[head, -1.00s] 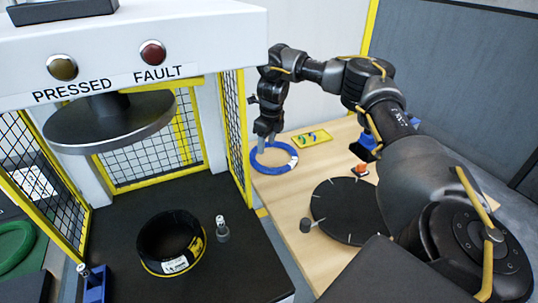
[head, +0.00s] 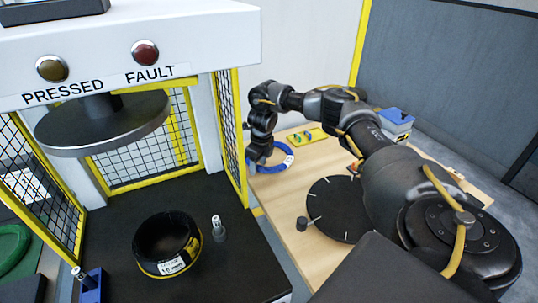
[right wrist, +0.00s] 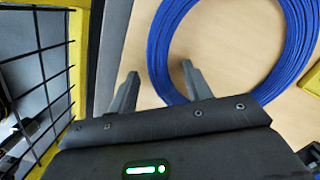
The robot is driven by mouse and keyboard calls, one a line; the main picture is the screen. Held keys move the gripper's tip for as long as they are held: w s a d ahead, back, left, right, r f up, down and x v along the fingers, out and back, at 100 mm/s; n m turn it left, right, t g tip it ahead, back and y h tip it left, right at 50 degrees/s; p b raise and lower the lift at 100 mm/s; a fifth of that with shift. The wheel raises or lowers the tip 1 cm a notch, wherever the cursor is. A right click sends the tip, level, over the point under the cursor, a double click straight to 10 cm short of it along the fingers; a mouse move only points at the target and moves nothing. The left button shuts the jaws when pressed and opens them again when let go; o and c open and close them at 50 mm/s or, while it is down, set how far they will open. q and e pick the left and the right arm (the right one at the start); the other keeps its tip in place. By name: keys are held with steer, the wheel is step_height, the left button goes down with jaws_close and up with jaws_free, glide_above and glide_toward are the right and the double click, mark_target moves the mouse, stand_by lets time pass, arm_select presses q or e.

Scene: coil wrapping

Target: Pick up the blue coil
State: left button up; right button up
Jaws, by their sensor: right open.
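The blue coil (head: 273,170) is a ring lying flat on the wooden table, with a white label on its right side. My right gripper (head: 253,165) is at the coil's left side, pointing down. In the right wrist view the coil (right wrist: 158,62) fills the upper right. My open right gripper (right wrist: 160,78) has one finger outside the ring and the other over its inside, with the coil's left band between them in the picture. I cannot tell how far the fingertips are above the table. My left gripper is not in view.
A yellow mesh guard (head: 231,135) stands close left of my right gripper. A yellow tray (head: 307,138) with small items lies behind the coil. A black round turntable (head: 340,208) is nearer on the table. A black coil (head: 167,243) sits under the press (head: 105,125).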

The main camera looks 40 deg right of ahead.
steer(key=shift+f, duration=0.1)
jaws_close()
stand_by(0.3)
step_height(320, 180, up, 10)
stand_by(0.7)
